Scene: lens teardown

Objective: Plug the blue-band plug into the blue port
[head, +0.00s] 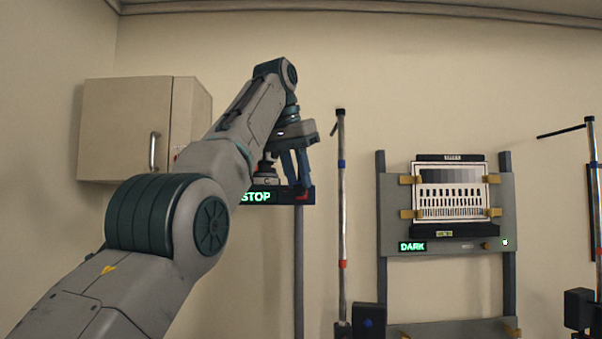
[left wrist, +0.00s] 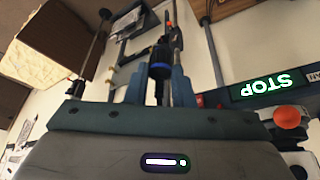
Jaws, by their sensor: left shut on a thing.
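My left gripper (head: 296,172) points down in front of the wall, with its blue fingers close to the right end of the STOP panel. In the left wrist view my left gripper (left wrist: 160,88) is shut on a dark cylindrical piece with blue on it, which I take for the blue-band plug (left wrist: 160,62). The fingers hide its sides, and its far end is hard to make out. A black box with a round blue spot, possibly the blue port (head: 368,323), stands low at the bottom of the head view. It is well apart from the gripper. My right gripper is not in view.
The STOP panel (head: 256,197) stands by the gripper; its red knob (left wrist: 287,117) shows in the left wrist view. A thin upright pole (head: 341,210) is just right of the gripper. Further right is a chart board (head: 448,240) marked DARK. A cabinet (head: 125,125) hangs left.

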